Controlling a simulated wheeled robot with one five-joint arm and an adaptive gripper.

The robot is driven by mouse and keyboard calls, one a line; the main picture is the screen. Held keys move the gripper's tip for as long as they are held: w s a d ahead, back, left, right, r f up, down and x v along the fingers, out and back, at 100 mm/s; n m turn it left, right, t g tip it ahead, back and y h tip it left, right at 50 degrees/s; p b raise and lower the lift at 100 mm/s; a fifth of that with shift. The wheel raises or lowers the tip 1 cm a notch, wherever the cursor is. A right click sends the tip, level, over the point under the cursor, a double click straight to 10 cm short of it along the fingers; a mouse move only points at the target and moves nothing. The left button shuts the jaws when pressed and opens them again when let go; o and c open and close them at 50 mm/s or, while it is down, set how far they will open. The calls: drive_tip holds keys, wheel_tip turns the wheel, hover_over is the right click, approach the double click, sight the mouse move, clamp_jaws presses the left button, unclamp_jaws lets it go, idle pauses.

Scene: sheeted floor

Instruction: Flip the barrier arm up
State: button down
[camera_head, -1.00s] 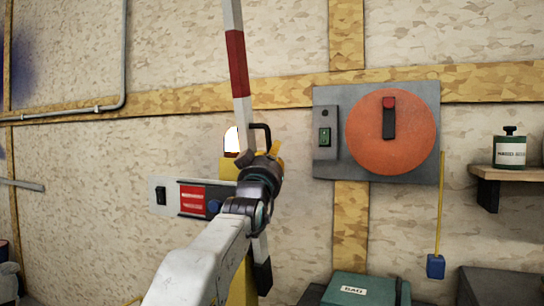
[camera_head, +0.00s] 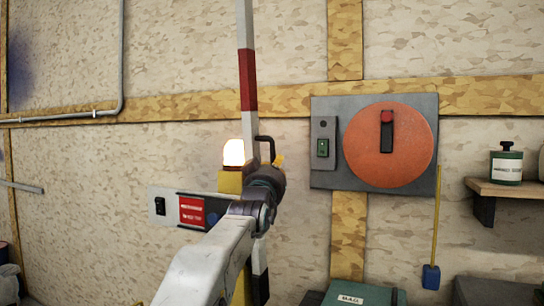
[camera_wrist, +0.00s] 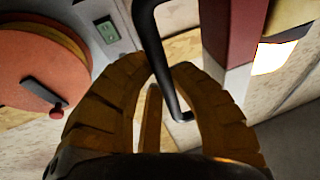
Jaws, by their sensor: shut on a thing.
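The barrier arm (camera_head: 247,80), white with a red band, stands almost upright in the head view. Its red and white part (camera_wrist: 232,30) shows at the upper right of the wrist view. A black bar handle (camera_head: 266,143) sticks out from its right side. My gripper (camera_head: 274,168) is at this handle, shut on it. In the wrist view the yellow fingers of my gripper (camera_wrist: 167,72) curve around the black handle (camera_wrist: 156,45). My gripper and arm hide much of the yellow post (camera_head: 230,183) and the pivot.
A lit lamp (camera_head: 233,152) sits on the post. A red-labelled switch panel (camera_head: 191,210) is left of it. An orange disc (camera_head: 387,145) on a grey wall plate is to the right. A shelf (camera_head: 500,190) with a green canister (camera_head: 506,165) is farther right. A green box (camera_head: 360,295) stands below.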

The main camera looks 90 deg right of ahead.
drive_tip(key=d+p, duration=0.1)
drive_tip(key=s+d+p, duration=0.1)
drive_tip(key=p, duration=0.1)
drive_tip(key=d+y+p, duration=0.1)
drive_tip(key=shift+s+p, duration=0.25)
drive_tip(key=shift+p, duration=0.1)
drive_tip(key=c, duration=1.1)
unclamp_jaws()
drive_tip(key=shift+a, duration=0.1)
drive_tip(key=shift+r+v, duration=0.2)
drive_tip(key=shift+v, duration=5.7)
